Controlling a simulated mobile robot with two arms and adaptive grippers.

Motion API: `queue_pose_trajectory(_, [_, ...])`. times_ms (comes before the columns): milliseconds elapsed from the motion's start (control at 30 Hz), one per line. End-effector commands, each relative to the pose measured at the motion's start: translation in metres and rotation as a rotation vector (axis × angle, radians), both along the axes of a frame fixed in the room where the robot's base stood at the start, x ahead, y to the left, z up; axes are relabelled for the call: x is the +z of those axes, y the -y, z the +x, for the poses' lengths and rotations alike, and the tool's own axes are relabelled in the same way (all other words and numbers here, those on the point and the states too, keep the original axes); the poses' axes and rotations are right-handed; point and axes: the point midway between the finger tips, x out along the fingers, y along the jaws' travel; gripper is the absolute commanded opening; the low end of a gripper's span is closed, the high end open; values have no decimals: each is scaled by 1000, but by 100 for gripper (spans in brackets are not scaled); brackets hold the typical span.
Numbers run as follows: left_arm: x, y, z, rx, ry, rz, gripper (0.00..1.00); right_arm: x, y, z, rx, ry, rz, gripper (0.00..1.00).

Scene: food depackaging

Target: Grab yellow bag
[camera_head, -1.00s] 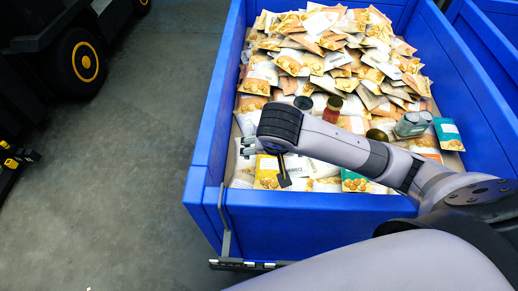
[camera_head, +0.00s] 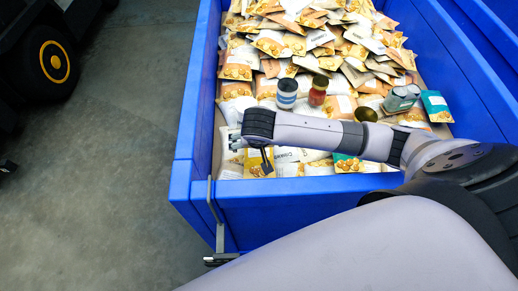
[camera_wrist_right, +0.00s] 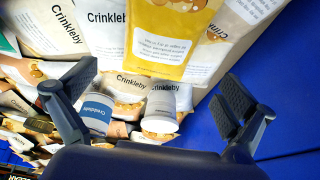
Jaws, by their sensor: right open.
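The yellow bag (camera_head: 256,168) lies near the front left corner inside the blue bin, partly hidden by my right arm. In the right wrist view the yellow bag (camera_wrist_right: 172,38) is at top centre, with a white label and yellow lower edge. My right gripper (camera_head: 250,150) is above the bags at the bin's front left. In the right wrist view my right gripper (camera_wrist_right: 150,95) has its fingers spread wide, with no item held between them. The yellow bag is beyond the fingers; contact cannot be told. My left gripper is out of view.
The blue bin (camera_head: 300,202) has high walls; its front and left walls are close to my right gripper. White Crinkleby bags (camera_wrist_right: 103,30) flank the yellow bag. A striped can (camera_head: 287,92), red jar (camera_head: 318,92) and teal bag (camera_head: 437,107) lie farther in.

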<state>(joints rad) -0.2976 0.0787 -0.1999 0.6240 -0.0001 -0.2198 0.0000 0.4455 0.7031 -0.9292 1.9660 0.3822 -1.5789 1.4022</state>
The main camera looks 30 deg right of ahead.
Motion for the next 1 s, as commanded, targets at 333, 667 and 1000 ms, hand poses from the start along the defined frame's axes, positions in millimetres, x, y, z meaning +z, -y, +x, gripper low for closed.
queue_pose_trajectory(333, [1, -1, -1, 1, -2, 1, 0, -38, 9, 10, -2, -1, -3, 100])
queue_pose_trajectory(667, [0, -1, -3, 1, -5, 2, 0, -51, 11, 16, 0, 1, 0, 100])
queue_pose_trajectory(1000, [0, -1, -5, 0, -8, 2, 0, -51, 11, 15, 0, 0, 0, 81])
